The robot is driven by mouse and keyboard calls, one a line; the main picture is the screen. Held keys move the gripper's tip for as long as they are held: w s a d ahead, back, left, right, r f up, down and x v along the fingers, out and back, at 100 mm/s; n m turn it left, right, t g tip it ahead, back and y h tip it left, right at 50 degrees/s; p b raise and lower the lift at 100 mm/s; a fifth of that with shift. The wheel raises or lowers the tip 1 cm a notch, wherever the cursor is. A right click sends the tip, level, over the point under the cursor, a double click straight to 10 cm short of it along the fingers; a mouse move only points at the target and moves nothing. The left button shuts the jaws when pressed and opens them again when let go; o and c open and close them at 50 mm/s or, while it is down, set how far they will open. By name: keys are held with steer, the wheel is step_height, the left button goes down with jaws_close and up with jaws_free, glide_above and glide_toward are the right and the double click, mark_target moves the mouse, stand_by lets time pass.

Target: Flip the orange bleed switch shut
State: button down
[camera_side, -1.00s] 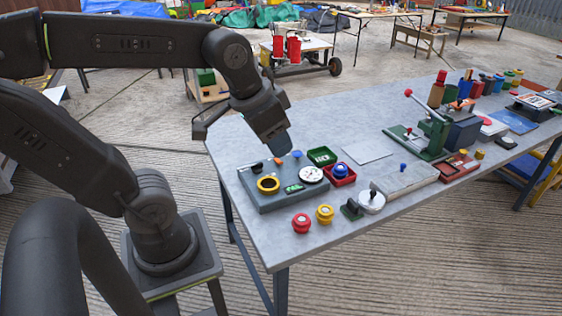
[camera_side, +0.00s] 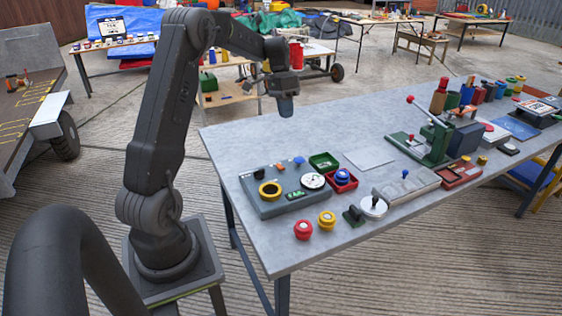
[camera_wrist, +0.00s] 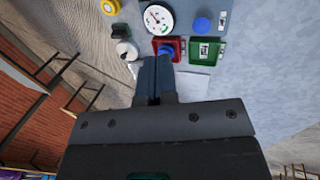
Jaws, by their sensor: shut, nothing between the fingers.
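The grey panel (camera_side: 254,208) lies on the near left of the table. The small orange switch (camera_side: 279,167) shows near its back edge, between a dark knob (camera_side: 258,173) and a blue knob (camera_side: 299,160); it is too small to tell which way it lies. My gripper (camera_side: 286,108) is up in the air above the back edge of the table, well clear of the panel. In the wrist view its fingers (camera_wrist: 154,65) are together and empty. That view shows the panel's gauge (camera_wrist: 160,16) and blue knob (camera_wrist: 202,25); I cannot make out the orange switch there.
A green tray (camera_side: 324,168) and a red tray (camera_side: 342,188) with a blue piece sit right of the panel. Red (camera_side: 303,229) and yellow (camera_side: 326,220) knobs stand in front. A green lever press (camera_side: 432,140) stands farther right. The table's back left is clear.

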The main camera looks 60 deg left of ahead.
mark_target(282, 168)
steer(key=s+a+f+h, duration=0.1)
steer(key=a+f, duration=0.4)
steer(key=a, duration=0.1)
steer(key=shift+s+a+f, duration=0.15)
steer(key=shift+a, duration=0.2)
steer(key=x, duration=1.4)
steer(key=shift+d, duration=0.25)
steer(key=shift+d+f+y, duration=0.15)
steer(key=shift+d+y, duration=0.15)
steer(key=shift+a, duration=0.2)
